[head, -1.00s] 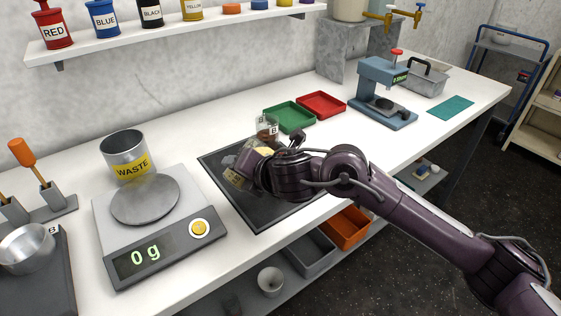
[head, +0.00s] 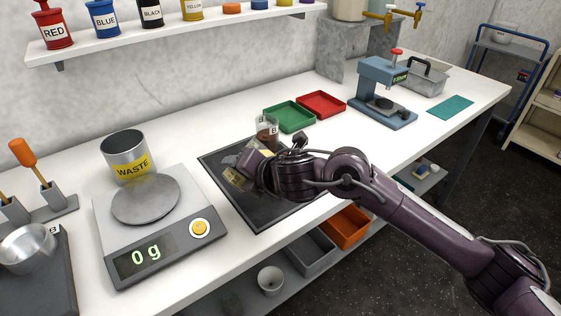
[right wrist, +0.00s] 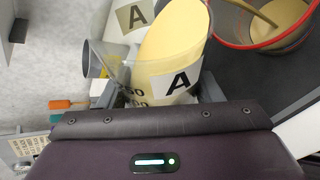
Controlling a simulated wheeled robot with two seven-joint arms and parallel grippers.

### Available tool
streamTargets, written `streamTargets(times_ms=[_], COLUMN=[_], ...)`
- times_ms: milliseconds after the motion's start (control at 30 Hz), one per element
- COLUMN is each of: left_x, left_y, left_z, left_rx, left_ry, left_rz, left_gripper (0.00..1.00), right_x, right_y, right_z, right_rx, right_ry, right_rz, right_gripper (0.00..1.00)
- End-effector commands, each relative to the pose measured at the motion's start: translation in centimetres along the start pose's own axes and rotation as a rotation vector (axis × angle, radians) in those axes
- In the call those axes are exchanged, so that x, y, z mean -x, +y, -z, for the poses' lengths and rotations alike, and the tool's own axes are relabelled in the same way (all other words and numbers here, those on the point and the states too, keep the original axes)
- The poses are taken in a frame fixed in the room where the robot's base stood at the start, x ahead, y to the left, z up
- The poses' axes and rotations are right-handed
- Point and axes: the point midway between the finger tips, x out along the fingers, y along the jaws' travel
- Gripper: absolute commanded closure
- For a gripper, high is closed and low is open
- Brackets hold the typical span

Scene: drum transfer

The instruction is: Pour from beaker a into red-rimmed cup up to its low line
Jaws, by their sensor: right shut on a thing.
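Beaker A (right wrist: 160,55) is clear, with an "A" label and pale yellow liquid. My right gripper (right wrist: 158,93) is shut on it and holds it tilted over the dark mat. The liquid lies slanted toward the beaker's mouth at the top of the right wrist view. The red-rimmed cup (right wrist: 221,32) stands beside it at the upper right, with pale yellow liquid inside. A thin tan stream runs into the cup from the top edge. In the head view my right gripper (head: 262,172) hides most of the beaker and the cup. My left gripper is not in view.
Beaker B (head: 266,131) with dark contents stands just behind my right gripper. A scale (head: 170,262) reading 0 g and a waste can (head: 125,150) are to the left. Green (head: 290,117) and red (head: 321,105) trays lie behind. The dark mat's (head: 265,213) front is clear.

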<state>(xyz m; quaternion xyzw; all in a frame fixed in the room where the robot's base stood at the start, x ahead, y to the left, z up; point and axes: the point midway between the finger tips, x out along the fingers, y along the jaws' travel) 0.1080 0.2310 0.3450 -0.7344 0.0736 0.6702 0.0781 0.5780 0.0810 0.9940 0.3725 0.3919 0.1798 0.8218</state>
Motion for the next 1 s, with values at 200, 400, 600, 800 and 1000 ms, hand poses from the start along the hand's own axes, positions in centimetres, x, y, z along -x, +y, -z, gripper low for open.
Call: streamTargets(times_ms=[200,400,600,800,1000], left_x=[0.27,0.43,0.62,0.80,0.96], left_y=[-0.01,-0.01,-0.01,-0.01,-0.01], left_z=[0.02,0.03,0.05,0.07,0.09], left_rx=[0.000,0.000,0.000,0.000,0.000], left_ry=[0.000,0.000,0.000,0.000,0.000], left_rz=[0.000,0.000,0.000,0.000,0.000], left_gripper=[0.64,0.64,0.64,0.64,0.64], right_x=[0.14,0.18,0.24,0.30,0.36], right_y=[0.25,0.34,0.42,0.51,0.62], right_z=[-0.15,-0.17,-0.20,-0.23,-0.26], right_rx=[-0.017,-0.030,-0.043,-0.055,-0.068], right_ry=[0.006,0.012,0.018,0.024,0.030], right_rz=[-0.009,-0.014,-0.019,-0.024,-0.030], right_gripper=[0.71,0.71,0.71,0.71,0.71])
